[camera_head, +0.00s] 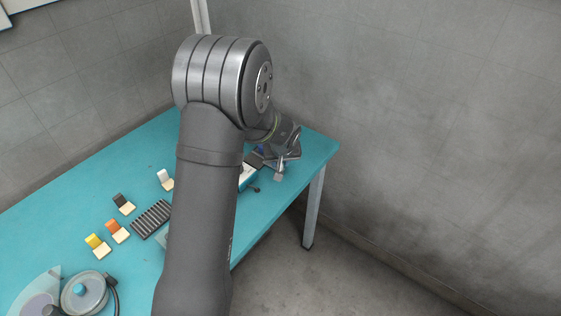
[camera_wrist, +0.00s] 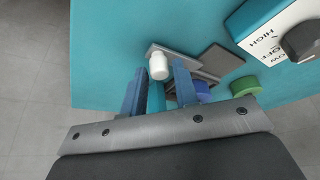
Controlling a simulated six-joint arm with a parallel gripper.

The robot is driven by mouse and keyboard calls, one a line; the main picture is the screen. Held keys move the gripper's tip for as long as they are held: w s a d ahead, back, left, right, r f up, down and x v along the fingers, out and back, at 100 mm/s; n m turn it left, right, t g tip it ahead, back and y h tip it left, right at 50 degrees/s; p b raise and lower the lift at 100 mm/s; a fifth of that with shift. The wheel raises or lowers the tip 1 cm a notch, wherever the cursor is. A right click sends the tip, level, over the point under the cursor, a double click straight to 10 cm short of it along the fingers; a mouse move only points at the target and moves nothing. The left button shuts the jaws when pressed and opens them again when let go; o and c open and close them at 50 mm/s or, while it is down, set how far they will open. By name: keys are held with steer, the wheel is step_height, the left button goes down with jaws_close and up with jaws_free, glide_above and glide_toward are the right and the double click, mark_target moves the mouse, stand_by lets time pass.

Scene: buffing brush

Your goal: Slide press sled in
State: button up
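My gripper (camera_wrist: 159,68) shows in the wrist view with its two blue fingers apart. A white rounded knob (camera_wrist: 158,67) stands between the fingertips, with a gap visible on the right; I cannot tell whether the left finger touches it. The knob sits at the end of a grey metal strip, probably the press sled (camera_wrist: 200,68), which runs right towards a dark grey plate (camera_wrist: 222,60). The right finger hides part of the strip. In the head view my gripper (camera_head: 282,160) is at the far right table corner, small and partly hidden by my arm.
A blue round part (camera_wrist: 203,90) and a green one (camera_wrist: 246,86) lie right of the fingers. A control box (camera_wrist: 275,38) with a dark dial stands upper right. Coloured blocks (camera_head: 116,231), a slotted black rack (camera_head: 151,219) and a round device (camera_head: 84,293) occupy the left table.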

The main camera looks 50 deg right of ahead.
jaws_close()
steer(key=shift+d, duration=2.1)
steer(key=shift+r, duration=0.1)
steer(key=shift+o, duration=2)
jaws_free()
steer(key=shift+d, duration=0.1)
steer(key=v, duration=1.7)
